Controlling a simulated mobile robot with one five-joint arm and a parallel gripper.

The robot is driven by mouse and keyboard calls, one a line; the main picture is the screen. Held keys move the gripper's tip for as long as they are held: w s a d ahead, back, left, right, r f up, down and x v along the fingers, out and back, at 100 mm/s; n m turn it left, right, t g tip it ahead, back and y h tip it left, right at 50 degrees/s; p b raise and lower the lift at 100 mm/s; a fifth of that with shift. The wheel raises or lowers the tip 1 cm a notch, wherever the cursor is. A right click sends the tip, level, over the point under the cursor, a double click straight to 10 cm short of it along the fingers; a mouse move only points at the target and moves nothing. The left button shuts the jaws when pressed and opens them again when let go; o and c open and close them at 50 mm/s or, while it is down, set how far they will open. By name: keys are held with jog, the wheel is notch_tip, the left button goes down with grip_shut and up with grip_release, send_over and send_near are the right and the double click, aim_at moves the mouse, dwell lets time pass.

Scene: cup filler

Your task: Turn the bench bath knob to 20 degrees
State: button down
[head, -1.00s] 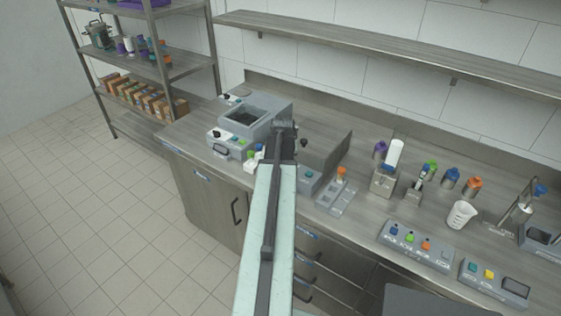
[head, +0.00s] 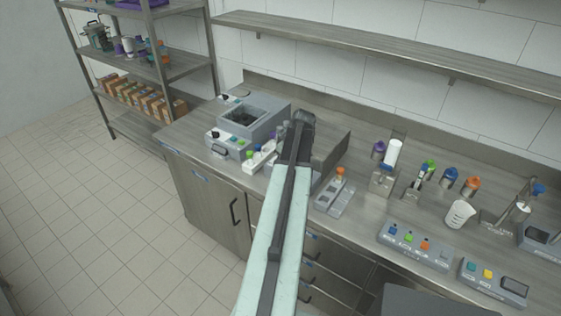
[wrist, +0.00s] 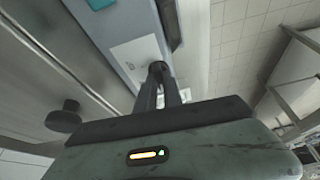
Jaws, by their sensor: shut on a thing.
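The bench bath (head: 252,136) looks to be the grey box with a dark open basin at the left end of the worktop. A black knob (head: 215,134) shows on its front panel. My gripper (wrist: 160,84) is shut on a small dark knob (wrist: 157,67) in the wrist view. That knob sits on a pale blue-grey face beside a white label. In the head view my arm hides the gripper and what it holds, so I cannot tell for certain which machine this knob belongs to. Its angle is not readable.
Another round black knob (wrist: 63,117) stands to the left in the wrist view. A white tray (head: 262,157) sits right of the bath. An upright grey panel (head: 333,150) rises right of my arm. Bottles, a beaker (head: 459,214) and button boxes (head: 415,244) stand further right.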

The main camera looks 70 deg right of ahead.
jog(key=shift+n, duration=0.5)
jog(key=c, duration=1.5)
grip_release()
jog(key=p+v, duration=0.7)
jog(key=shift+s+d+r, duration=0.1)
jog(key=shift+s+r, duration=0.05)
jog(key=shift+r, duration=0.2)
